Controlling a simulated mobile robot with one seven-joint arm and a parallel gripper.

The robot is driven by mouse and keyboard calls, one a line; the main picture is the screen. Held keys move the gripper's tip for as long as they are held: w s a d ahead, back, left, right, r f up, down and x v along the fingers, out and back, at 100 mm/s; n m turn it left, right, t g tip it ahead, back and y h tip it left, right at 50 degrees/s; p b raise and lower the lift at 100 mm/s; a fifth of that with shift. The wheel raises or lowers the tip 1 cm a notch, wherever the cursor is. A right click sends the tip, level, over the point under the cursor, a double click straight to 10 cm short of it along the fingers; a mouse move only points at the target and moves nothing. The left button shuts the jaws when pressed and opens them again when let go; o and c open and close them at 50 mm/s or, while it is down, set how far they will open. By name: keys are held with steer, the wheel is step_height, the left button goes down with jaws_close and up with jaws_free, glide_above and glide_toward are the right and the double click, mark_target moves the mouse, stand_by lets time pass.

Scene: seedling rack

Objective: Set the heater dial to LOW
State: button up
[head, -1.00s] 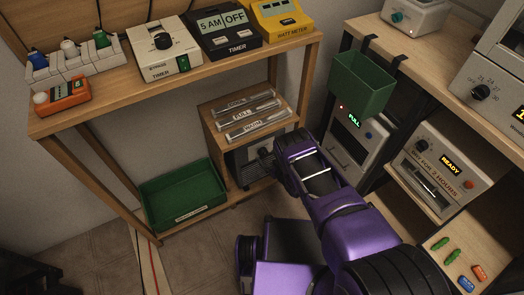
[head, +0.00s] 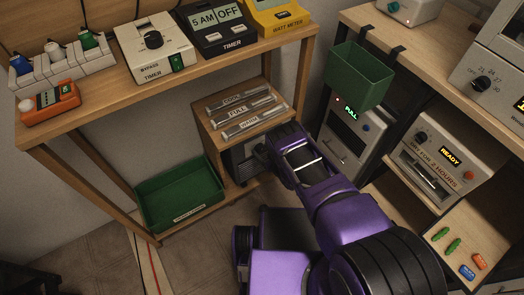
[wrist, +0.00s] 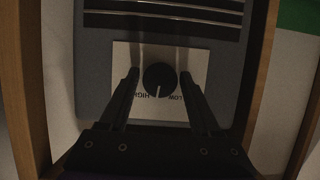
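The heater is a grey box (wrist: 97,60) low in the wooden stand; in the head view its dark front (head: 240,158) is partly hidden by my arm. In the wrist view its round black dial (wrist: 159,78) sits on a white plate (wrist: 122,58) marked HIGH on the left and LOW on the right. The dial's white pointer line points toward the bottom of the picture, between the two words. My gripper (wrist: 159,76) is open, one finger on each side of the dial, with a narrow gap showing on both sides. In the head view the fingertips are hidden.
Wooden sides of the stand (wrist: 262,80) flank the heater closely. Labelled bars (head: 240,113) lie on top of the stand. A green tray (head: 180,195) stands to its left, and a grey unit reading FULL (head: 350,140) to its right.

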jaws_close()
steer(key=n+h, duration=0.1)
steer(key=n+t+h, duration=0.1)
steer(key=n, duration=0.1)
steer(key=shift+s+a+t, duration=0.1)
steer(key=shift+a+t, duration=0.05)
steer(key=shift+t, duration=0.15)
steer(key=n+t+h, duration=0.1)
steer(key=n, duration=0.3)
steer(key=shift+t, duration=0.4)
stand_by(0.4)
steer(key=shift+o, duration=2)
jaws_free()
